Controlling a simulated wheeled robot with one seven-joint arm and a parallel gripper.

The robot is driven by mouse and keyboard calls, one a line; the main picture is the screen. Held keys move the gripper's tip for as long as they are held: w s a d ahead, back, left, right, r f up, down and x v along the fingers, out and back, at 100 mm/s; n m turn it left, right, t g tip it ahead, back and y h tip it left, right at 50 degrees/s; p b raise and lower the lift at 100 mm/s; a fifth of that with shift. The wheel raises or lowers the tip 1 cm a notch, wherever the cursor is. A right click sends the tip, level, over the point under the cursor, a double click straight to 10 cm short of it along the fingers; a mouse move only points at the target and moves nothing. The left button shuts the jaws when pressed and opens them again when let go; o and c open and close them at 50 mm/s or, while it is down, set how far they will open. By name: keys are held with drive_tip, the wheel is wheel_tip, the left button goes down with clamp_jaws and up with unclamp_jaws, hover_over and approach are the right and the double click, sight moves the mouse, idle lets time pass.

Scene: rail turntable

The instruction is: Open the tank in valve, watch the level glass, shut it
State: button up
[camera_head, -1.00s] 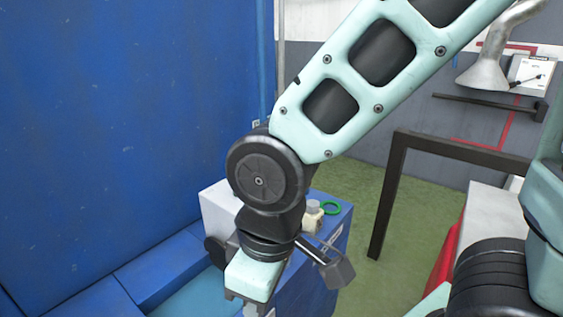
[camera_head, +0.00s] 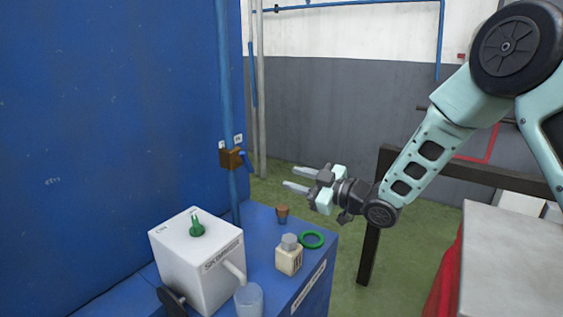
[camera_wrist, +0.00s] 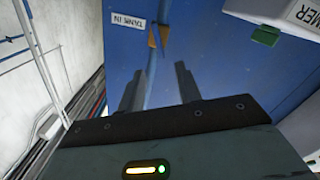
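A brass valve (camera_head: 231,158) with a blue handle (camera_head: 247,161) sits on the vertical blue pipe (camera_head: 225,80) beside the blue wall. In the wrist view a "TANK IN" label (camera_wrist: 128,20) reads upside down, next to brass-coloured parts of the valve (camera_wrist: 153,38). My gripper (camera_head: 290,178) is open and empty, to the right of the valve and apart from it, its fingers pointing left towards the pipe. In the wrist view the two fingers of my gripper (camera_wrist: 158,85) stand apart, with the pipe showing between them. I cannot make out a level glass.
A white box (camera_head: 190,255) marked "SKIMMER" with a green knob (camera_head: 197,226) stands on the blue bench (camera_head: 318,270). Near it are a clear cup (camera_head: 249,300), a small bottle (camera_head: 289,256), a green ring (camera_head: 312,239) and a brown-topped pot (camera_head: 282,213). A dark frame (camera_head: 370,250) stands right.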

sight(250, 163)
drive_tip(key=p+x, duration=0.4)
drive_tip(key=x, duration=1.3)
drive_tip(key=shift+w+d+r, duration=0.1)
drive_tip(key=shift+w+r, duration=0.1)
